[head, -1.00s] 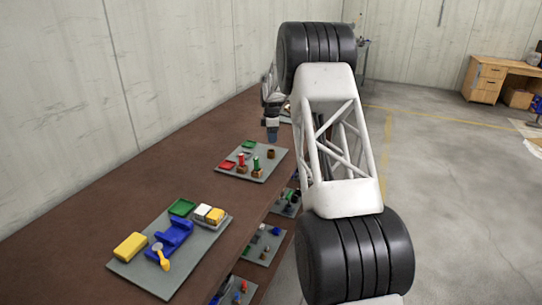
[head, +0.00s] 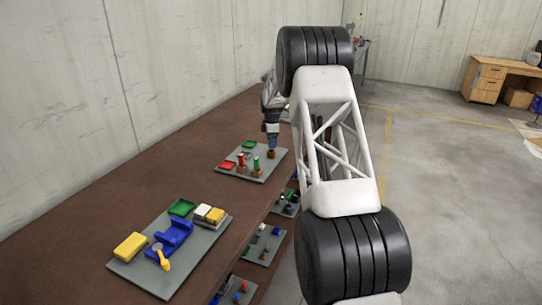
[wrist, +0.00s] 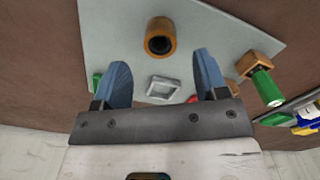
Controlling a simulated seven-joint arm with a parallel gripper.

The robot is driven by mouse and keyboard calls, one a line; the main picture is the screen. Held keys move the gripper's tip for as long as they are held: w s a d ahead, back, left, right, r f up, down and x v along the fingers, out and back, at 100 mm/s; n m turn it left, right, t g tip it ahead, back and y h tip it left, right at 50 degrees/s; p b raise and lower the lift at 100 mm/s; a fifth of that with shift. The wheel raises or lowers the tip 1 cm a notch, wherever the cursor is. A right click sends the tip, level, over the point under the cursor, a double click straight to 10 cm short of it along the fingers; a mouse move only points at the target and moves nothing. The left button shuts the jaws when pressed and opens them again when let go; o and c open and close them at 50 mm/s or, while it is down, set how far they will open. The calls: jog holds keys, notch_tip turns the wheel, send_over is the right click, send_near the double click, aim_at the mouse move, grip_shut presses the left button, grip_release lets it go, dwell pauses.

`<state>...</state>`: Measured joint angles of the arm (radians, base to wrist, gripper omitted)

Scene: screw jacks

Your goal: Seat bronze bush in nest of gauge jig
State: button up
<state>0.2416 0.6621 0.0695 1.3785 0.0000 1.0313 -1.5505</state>
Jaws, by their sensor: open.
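The bronze bush (wrist: 160,38), a short brown ring with a dark bore, stands upright on a grey board (wrist: 220,35). In the head view the bush (head: 271,155) is at the board's right side. My gripper (wrist: 162,64) is open, its two blue fingers apart with nothing between them. In the head view my gripper (head: 271,146) is just above the bush. In the wrist view the bush lies beyond the fingertips, roughly centred between them. A pale square frame (wrist: 163,88) shows between the fingers; I cannot tell if it is the jig's nest.
A green pin (head: 256,163) and a red pin (head: 241,160) stand in brown blocks close by on the same board. A red tray (head: 226,165) and a green tray (head: 249,143) lie left of them. Another loaded board (head: 130,268) is nearer.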

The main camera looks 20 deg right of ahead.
aim_at(271, 154)
jog(key=shift+f, duration=2.6)
jog(key=c, duration=1.1)
